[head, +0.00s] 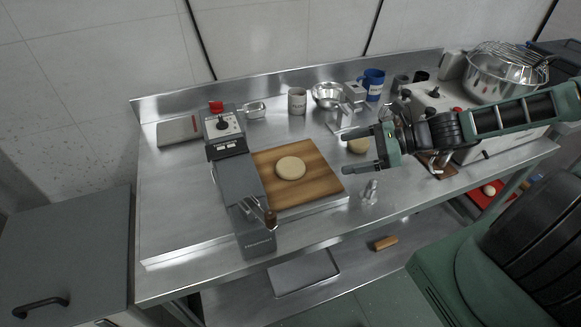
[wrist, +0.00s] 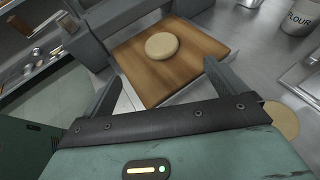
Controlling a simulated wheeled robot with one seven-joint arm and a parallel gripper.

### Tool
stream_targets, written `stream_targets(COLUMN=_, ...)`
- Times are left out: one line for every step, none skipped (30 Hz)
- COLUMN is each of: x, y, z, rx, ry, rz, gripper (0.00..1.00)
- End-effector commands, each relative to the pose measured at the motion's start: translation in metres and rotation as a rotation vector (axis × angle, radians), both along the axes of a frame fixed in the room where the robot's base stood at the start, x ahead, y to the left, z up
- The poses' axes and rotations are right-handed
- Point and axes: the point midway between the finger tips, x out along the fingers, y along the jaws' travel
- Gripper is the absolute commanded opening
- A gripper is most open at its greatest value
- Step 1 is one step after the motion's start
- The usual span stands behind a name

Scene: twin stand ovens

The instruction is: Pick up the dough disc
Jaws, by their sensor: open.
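A pale round dough disc (head: 291,168) lies flat on a brown wooden board (head: 322,186) on the steel counter. In the wrist view the disc (wrist: 162,45) shows ahead of the fingers, on the board (wrist: 150,88). My gripper (head: 348,154) is open and empty, to the right of the board in the head view, with its fingers pointing left. It is apart from the disc. A second pale round piece (head: 359,146) shows behind my gripper, partly hidden by it; it also shows in the wrist view (wrist: 282,118) at the right edge of the gripper.
A grey machine (head: 240,190) with a red knob stands along the board's left side. Small metal pieces (head: 370,191) stand near the front edge.

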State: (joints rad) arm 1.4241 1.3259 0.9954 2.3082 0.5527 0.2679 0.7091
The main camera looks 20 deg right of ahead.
Motion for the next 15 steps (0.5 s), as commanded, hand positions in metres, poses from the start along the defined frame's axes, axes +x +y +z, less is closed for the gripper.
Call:
stream_targets(x=0.005, y=0.011, z=-0.003, rx=0.006, ry=0.0, rz=0.004, gripper=0.96)
stream_targets(x=0.007, y=0.017, z=-0.005, rx=0.006, ry=-0.001, rz=0.006, gripper=0.96)
stream_targets(x=0.011, y=0.023, z=-0.009, rx=0.006, ry=0.0, rz=0.005, gripper=0.96)
stream_targets(x=0.014, y=0.029, z=-0.011, rx=0.005, ry=0.0, rz=0.006, gripper=0.96)
stream_targets(x=0.016, y=0.034, z=-0.013, rx=0.005, ry=0.0, rz=0.006, gripper=0.96)
stream_targets(x=0.02, y=0.041, z=-0.017, rx=0.005, ry=0.0, rz=0.006, gripper=0.96)
stream_targets(x=0.022, y=0.046, z=-0.019, rx=0.005, ry=0.0, rz=0.006, gripper=0.96)
stream_targets(x=0.025, y=0.051, z=-0.021, rx=0.004, ry=0.001, rz=0.006, gripper=0.96)
stream_targets(x=0.028, y=0.057, z=-0.024, rx=0.004, ry=0.001, rz=0.006, gripper=0.96)
stream_targets(x=0.03, y=0.061, z=-0.026, rx=0.004, ry=0.0, rz=0.005, gripper=0.96)
stream_targets(x=0.032, y=0.065, z=-0.028, rx=0.004, ry=0.001, rz=0.006, gripper=0.96)
stream_targets(x=0.035, y=0.069, z=-0.031, rx=0.003, ry=0.001, rz=0.005, gripper=0.96)
stream_targets(x=0.037, y=0.072, z=-0.032, rx=0.001, ry=0.0, rz=0.004, gripper=0.96)
stream_targets(x=0.038, y=0.074, z=-0.033, rx=0.001, ry=0.0, rz=0.004, gripper=0.96)
stream_targets(x=0.04, y=0.077, z=-0.035, rx=0.001, ry=-0.001, rz=0.004, gripper=0.96)
